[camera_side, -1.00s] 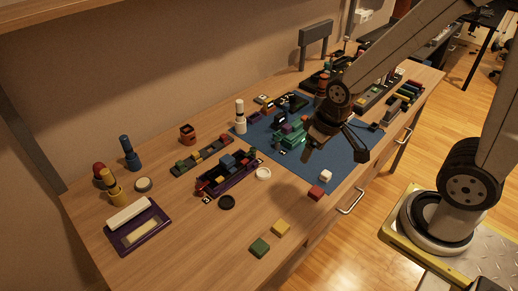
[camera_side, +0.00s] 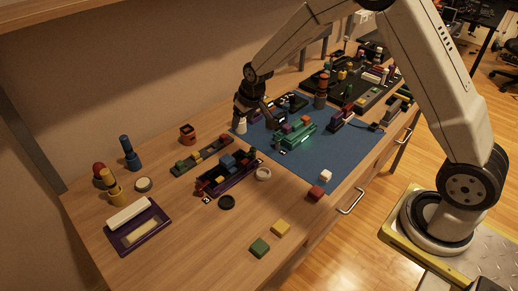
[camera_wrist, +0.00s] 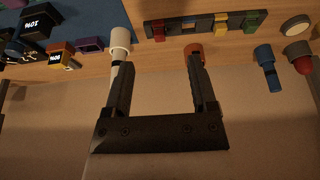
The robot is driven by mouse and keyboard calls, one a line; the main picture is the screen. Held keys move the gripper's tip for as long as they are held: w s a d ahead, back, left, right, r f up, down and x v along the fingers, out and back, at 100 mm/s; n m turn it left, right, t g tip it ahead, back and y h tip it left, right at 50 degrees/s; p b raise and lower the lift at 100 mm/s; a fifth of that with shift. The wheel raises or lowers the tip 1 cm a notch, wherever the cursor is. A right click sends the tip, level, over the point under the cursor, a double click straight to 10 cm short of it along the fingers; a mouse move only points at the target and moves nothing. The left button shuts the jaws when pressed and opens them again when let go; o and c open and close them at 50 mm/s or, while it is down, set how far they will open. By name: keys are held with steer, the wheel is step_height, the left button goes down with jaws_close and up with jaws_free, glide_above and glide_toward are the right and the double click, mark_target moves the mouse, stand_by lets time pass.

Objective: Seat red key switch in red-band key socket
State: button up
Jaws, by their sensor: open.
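My gripper (camera_side: 254,104) (camera_wrist: 160,64) is open and empty, above the far side of the blue mat in the side view. Its left finger in the wrist view overlaps the white bottle-shaped piece (camera_wrist: 120,42); I cannot tell whether they touch. A small red block (camera_wrist: 157,31) sits at one end of a dark strip holder (camera_wrist: 173,27), also seen in the side view (camera_side: 223,139). Another red block (camera_side: 316,193) lies near the table's front. I cannot tell which is the red key switch. No red-banded socket can be made out clearly.
An orange-red cup (camera_side: 187,134) stands behind the strip holder. A purple tray (camera_side: 231,187) holds coloured blocks. Green assemblies (camera_side: 293,134) sit on the blue mat (camera_side: 342,153). Dark racks crowd the table's right end.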

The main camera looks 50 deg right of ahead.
glide_toward(223, 135)
steer(key=f, duration=0.1)
steer(key=shift+w+f+t, duration=0.15)
steer(key=shift+w+f, duration=0.15)
steer(key=shift+f, duration=0.4)
steer(key=shift+w+f+t, duration=0.15)
steer(key=shift+w+f, duration=0.1)
steer(key=shift+f, duration=0.45)
steer(key=shift+f, duration=0.15)
steer(key=shift+x, duration=2.5)
steer(key=shift+w, duration=0.1)
jaws_close()
